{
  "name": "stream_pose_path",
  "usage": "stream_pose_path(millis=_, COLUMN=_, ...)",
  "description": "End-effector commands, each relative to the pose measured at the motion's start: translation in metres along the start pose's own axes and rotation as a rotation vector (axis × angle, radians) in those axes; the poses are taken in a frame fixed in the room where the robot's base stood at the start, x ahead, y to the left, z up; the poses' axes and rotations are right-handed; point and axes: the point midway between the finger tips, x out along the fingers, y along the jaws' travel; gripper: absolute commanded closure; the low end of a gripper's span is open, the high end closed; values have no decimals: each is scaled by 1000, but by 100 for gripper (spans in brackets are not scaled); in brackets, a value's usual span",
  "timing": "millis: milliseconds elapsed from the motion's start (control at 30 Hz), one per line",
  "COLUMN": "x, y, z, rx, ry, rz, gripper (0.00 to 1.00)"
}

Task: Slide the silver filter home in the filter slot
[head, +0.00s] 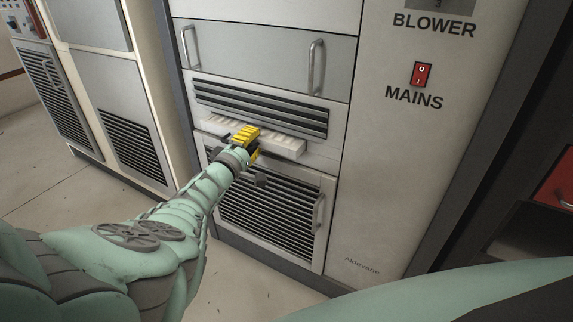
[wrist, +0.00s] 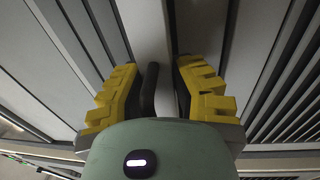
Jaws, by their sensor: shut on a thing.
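The silver filter (head: 288,147), pale grey in this light, sticks out of the filter slot (head: 215,112) in the rack front, below a louvred panel. Its front face is outside the rack and its rear is hidden inside. My gripper (head: 247,137), with yellow fingers, is at the middle of the filter's front. In the wrist view my gripper (wrist: 152,88) has its fingers on either side of a dark handle (wrist: 149,88) and is shut on it. The pale filter front (wrist: 145,30) runs up between the fingers.
A louvred lower door (head: 265,205) with a handle is just below the filter. A drawer panel (head: 265,58) with two handles is above. A red MAINS switch (head: 422,75) is on the panel to the right. Other cabinets (head: 95,85) stand left; floor there is clear.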

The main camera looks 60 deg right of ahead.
Motion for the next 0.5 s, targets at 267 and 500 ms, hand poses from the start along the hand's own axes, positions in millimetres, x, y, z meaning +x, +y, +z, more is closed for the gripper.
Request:
stream_pose_path(millis=267, x=6, y=-1, z=-1, rx=0, ry=3, rz=3, gripper=100)
stream_pose_path(millis=500, x=12, y=-2, z=-1, rx=1, ry=3, rz=3, gripper=100)
